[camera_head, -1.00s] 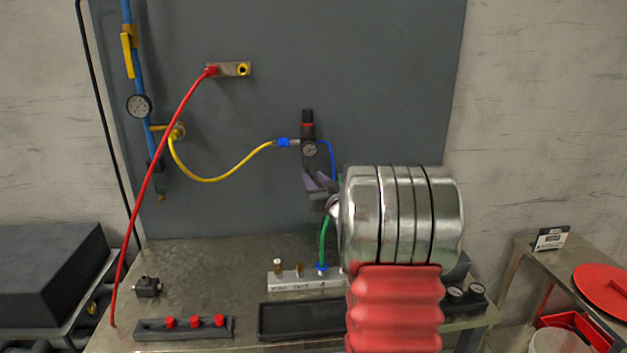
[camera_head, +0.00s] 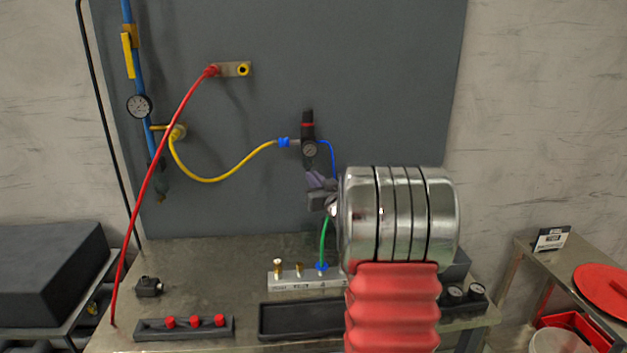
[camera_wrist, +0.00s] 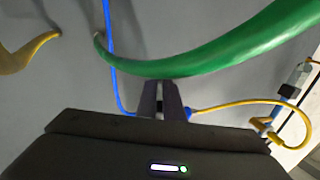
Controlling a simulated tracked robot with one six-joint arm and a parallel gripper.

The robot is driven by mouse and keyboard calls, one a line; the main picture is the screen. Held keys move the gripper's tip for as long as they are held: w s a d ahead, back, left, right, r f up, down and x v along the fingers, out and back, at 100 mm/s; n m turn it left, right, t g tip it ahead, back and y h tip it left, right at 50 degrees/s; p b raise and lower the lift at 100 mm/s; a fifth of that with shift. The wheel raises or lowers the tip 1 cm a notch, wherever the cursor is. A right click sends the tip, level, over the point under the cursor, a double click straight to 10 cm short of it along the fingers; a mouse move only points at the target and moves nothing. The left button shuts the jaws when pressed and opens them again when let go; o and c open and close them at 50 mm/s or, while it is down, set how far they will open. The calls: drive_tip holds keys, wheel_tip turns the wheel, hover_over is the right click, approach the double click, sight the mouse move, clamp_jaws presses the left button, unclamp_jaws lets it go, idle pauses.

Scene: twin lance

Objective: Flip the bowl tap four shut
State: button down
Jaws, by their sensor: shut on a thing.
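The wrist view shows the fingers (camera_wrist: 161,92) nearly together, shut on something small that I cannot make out. The green hose (camera_wrist: 215,55) passes across the fingertips in that view. I cannot pick out a marked bowl tap; the regulator's lower end is partly hidden by my gripper.
A yellow hose (camera_head: 215,179) and a thin blue tube (camera_head: 332,158) join the regulator. A red hose (camera_head: 160,150) slants down at left. The bench holds a labelled valve block (camera_head: 305,282), a red-knobbed rack (camera_head: 185,327) and a black tray (camera_head: 300,319).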

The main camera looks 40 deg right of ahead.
drive_tip(key=shift+w+a+r+m+h, duration=0.2)
drive_tip(key=shift+m+h, duration=0.1)
drive_tip(key=shift+h, duration=0.1)
drive_tip(key=shift+a+m+g+h, duration=0.2)
drive_tip(key=shift+m+g+h, duration=0.2)
drive_tip(key=shift+g+h, duration=0.15)
drive_tip(key=shift+w+a+m+g+h, duration=0.2)
drive_tip(key=shift+m+g+h, duration=0.15)
drive_tip(key=shift+h, duration=0.25)
drive_tip(key=shift+w+a+m+g+h, duration=0.1)
drive_tip(key=shift+a+m+g+h, duration=0.1)
drive_tip(key=shift+m+h, duration=0.3)
drive_tip(key=c, duration=1.9)
unclamp_jaws()
drive_tip(key=shift+s+f, duration=0.1)
drive_tip(key=shift+d, duration=0.1)
drive_tip(key=shift+s, duration=0.15)
drive_tip(key=v, duration=1.3)
drive_tip(key=shift+s+a, duration=0.15)
drive_tip(key=shift+a, duration=0.15)
